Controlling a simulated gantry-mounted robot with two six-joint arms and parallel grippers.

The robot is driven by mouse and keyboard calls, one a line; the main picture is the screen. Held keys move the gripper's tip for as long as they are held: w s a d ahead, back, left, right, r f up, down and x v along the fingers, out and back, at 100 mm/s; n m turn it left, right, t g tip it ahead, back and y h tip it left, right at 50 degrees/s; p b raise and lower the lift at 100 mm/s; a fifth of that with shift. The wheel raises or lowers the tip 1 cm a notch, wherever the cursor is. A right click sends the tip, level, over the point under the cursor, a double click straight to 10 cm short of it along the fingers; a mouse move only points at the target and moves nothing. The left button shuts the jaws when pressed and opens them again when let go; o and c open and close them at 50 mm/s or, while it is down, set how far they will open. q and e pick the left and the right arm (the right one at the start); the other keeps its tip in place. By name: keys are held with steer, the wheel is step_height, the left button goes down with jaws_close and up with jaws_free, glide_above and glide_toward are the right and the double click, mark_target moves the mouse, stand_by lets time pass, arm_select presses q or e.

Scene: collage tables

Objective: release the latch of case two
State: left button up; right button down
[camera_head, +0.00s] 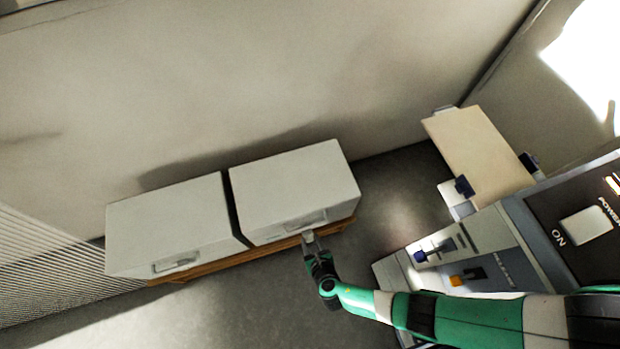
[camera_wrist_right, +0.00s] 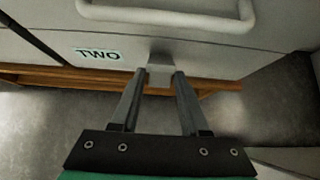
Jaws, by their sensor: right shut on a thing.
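Case two (camera_head: 290,185) is a pale grey box on the right of a wooden bench, with a handle on its front. In the right wrist view its front (camera_wrist_right: 50,42) carries a "TWO" label (camera_wrist_right: 98,54). A small grey latch (camera_wrist_right: 160,72) sticks out from its lower front edge, below the handle (camera_wrist_right: 168,14). My right gripper (camera_wrist_right: 160,82) is shut on the latch, its two fingers at either side of it. In the head view my right gripper (camera_head: 310,243) is at the case's lower front edge. My left gripper is not in view.
A second similar case (camera_head: 170,225) stands on the left, with a narrow gap between the two. The wooden bench (camera_head: 205,268) runs beneath both. A machine panel with switches (camera_head: 480,250) and a tan board (camera_head: 478,150) are at the right. Grey floor lies in front of the bench.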

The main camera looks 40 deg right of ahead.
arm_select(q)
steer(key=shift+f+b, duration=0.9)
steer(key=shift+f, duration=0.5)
arm_select(e)
steer(key=shift+s+a+f+t+h, duration=0.2)
steer(key=shift+s+f+t+h, duration=0.2)
steer(key=shift+f+t, duration=0.35)
steer(key=shift+r, duration=0.1)
steer(key=c, duration=0.6)
jaws_free()
steer(key=shift+o, duration=0.2)
